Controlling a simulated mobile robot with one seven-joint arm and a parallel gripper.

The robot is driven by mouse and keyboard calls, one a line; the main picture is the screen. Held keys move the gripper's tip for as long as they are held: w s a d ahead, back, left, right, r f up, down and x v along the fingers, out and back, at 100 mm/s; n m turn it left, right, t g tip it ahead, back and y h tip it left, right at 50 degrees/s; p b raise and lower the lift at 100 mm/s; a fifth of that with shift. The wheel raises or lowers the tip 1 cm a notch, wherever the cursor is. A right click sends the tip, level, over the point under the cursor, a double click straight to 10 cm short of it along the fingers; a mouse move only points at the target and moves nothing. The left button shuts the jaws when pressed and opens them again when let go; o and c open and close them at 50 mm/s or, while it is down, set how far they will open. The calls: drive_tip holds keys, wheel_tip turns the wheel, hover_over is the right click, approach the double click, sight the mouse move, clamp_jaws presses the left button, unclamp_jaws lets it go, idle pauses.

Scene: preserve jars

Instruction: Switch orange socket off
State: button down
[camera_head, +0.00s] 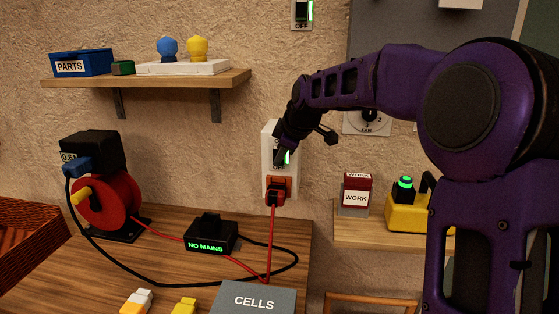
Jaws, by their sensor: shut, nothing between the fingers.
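The orange socket (278,189) is on a white wall plate (267,140), with a dark plug and a red cable in it. Above it on the plate is a switch (288,157) with a lit green strip, partly covered by my gripper. My gripper (280,160) is shut and empty, its tips at the switch. I cannot tell whether they touch it. The switch's lettering is mostly hidden.
A box reading NO MAINS (211,235), a red cable reel (108,203) and a CELLS box (254,300) stand on the wooden bench (150,275). A wall shelf (150,79) is at upper left. A WORK box (356,195) and yellow lamp (404,213) stand right.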

drive_tip(key=shift+w, duration=0.1)
drive_tip(key=shift+r+p, duration=0.75)
drive_tip(key=shift+r, duration=0.05)
